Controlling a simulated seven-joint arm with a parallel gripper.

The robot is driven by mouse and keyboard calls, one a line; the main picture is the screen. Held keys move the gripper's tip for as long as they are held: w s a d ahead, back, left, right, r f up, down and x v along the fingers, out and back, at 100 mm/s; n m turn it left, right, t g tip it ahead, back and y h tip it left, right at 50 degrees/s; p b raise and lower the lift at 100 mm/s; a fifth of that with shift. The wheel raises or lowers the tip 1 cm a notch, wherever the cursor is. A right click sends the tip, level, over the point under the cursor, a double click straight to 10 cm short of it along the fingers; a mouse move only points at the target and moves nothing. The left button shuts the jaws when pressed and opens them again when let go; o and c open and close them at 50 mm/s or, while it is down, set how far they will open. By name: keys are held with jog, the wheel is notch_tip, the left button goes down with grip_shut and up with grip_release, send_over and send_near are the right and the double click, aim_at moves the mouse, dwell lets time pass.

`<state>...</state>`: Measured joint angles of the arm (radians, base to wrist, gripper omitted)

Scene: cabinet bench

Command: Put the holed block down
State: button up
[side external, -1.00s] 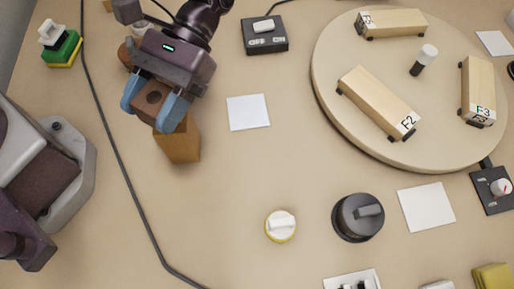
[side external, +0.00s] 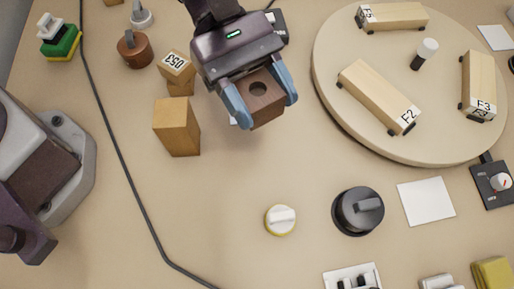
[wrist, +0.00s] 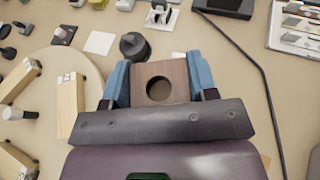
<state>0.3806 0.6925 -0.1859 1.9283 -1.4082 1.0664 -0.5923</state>
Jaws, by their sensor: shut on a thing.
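The holed block (side external: 266,101) is a brown wooden block with a round dark hole in its top face. My gripper (side external: 262,96) is shut on it, with one blue finger on each side. The block appears to be held above the bench, over or near a white square pad that it mostly hides in the side view. In the wrist view the holed block (wrist: 160,82) sits between the blue fingers (wrist: 160,84), its hole facing the camera. What lies directly under the block is hidden.
A tall wooden block (side external: 177,127) and a block marked 053 (side external: 176,66) stand left of my gripper. The round turntable (side external: 330,95) with several labelled wooden pieces is to the right. A yellow-rimmed knob (side external: 281,220) and a black knob (side external: 358,211) stand nearer the front. Bench between is clear.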

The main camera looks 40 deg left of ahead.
aim_at(259, 162)
notch_tip(259, 162, down, 18)
jog(key=shift+f, duration=0.15)
dwell(0.4)
jog(key=shift+f, duration=0.15)
jog(key=o, duration=0.9)
jog(key=shift+o, duration=0.2)
jog(key=shift+w+a+r, duration=0.1)
jog(key=shift+a+r, duration=0.05)
jog(key=shift+r, duration=0.1)
jog(key=v, duration=1.1)
jog(key=shift+w+a, duration=0.1)
jog(key=shift+a, duration=0.2)
jog(key=shift+r, duration=0.15)
